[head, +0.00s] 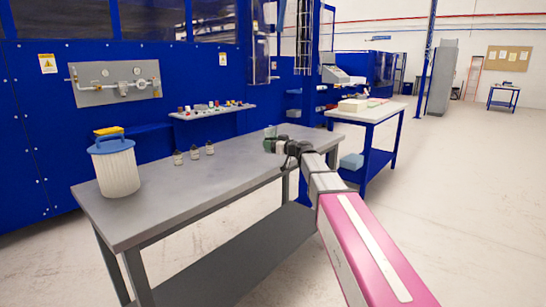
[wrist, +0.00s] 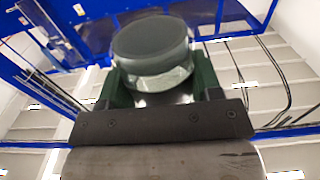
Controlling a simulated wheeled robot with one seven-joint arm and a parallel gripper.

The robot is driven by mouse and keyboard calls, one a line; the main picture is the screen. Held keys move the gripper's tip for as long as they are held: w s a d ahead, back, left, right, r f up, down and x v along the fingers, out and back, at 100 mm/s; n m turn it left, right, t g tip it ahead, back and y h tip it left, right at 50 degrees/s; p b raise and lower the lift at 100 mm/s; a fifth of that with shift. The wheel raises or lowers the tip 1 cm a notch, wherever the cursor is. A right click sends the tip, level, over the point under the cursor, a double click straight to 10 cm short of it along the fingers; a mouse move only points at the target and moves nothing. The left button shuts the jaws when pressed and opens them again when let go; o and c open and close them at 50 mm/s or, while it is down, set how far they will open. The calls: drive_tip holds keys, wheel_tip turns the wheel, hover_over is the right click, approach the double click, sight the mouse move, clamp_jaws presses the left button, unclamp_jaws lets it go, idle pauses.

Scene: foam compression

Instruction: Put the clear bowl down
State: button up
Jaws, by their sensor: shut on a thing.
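The clear bowl (wrist: 152,65) is round and see-through with a dark grey flat face toward the wrist camera's upper side. My gripper (wrist: 160,84) is shut on it, with a dark green finger on each side. In the head view my gripper (head: 277,142) is small and lies over the far right end of the grey table (head: 225,180). The bowl (head: 270,131) shows there only as a small pale patch at the fingertips. I cannot tell whether the bowl touches the table.
A white ribbed bin (head: 116,172) with a blue rim and a yellow item (head: 108,130) stands at the table's left end. The middle of the table is clear. A blue-legged table (head: 370,115) stands behind.

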drive_tip(key=shift+s+d+f, duration=0.25)
drive_tip(key=shift+s+f, duration=0.35)
drive_tip(key=shift+s, duration=0.25)
drive_tip(key=shift+f, duration=1.9)
drive_tip(key=o, duration=1.5)
drive_tip(key=shift+f, duration=0.1)
drive_tip(key=shift+o, duration=0.2)
drive_tip(key=shift+s+d, duration=0.2)
drive_tip(key=shift+d, duration=0.1)
drive_tip(key=v, duration=1.1)
